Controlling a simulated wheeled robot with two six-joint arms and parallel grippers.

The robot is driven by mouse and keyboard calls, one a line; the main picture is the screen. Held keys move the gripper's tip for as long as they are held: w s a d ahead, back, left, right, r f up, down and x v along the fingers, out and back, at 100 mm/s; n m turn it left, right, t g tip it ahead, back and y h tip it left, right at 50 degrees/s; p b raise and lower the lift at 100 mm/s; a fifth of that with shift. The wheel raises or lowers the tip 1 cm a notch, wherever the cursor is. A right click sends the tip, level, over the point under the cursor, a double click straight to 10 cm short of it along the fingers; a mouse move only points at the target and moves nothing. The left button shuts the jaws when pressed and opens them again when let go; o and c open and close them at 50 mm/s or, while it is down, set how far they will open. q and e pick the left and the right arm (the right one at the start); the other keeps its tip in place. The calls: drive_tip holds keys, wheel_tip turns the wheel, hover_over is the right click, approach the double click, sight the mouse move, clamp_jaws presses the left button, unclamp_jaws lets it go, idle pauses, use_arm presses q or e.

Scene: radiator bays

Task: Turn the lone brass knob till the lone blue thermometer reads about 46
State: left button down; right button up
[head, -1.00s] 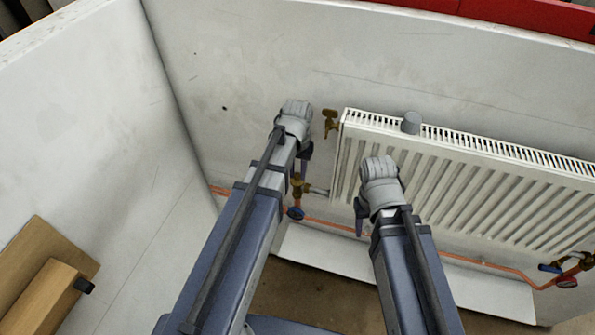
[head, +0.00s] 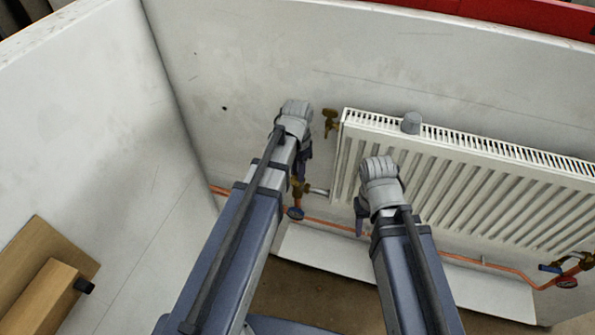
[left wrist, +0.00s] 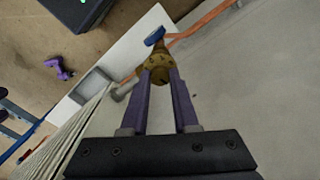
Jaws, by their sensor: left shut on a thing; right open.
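The brass knob (left wrist: 158,73) is at the radiator's lower left corner, on the copper pipe. My left gripper (left wrist: 161,70) is shut on it; in the head view the left gripper (head: 300,180) partly covers the brass (head: 297,190). The blue thermometer (head: 295,213) hangs just below the knob and shows edge-on in the left wrist view (left wrist: 155,35). Its reading is too small to make out. My right gripper (head: 361,220) is open and empty in front of the radiator, right of the knob.
The white radiator (head: 460,185) fills the right side, with another brass fitting (head: 330,120) at its upper left corner. A red-rimmed gauge (head: 567,282) and a blue handle (head: 548,268) sit at far right. White walls close the corner.

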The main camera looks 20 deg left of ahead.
use_arm(q)
drive_tip(key=m, duration=0.5)
drive_tip(key=shift+m, duration=0.3)
drive_tip(key=m, duration=0.5)
drive_tip(key=shift+m, duration=0.4)
drive_tip(key=c, duration=0.7)
unclamp_jaws()
wheel_tip(320, 180, up, 8)
drive_tip(key=p, duration=0.8)
drive_tip(key=shift+f, duration=0.1)
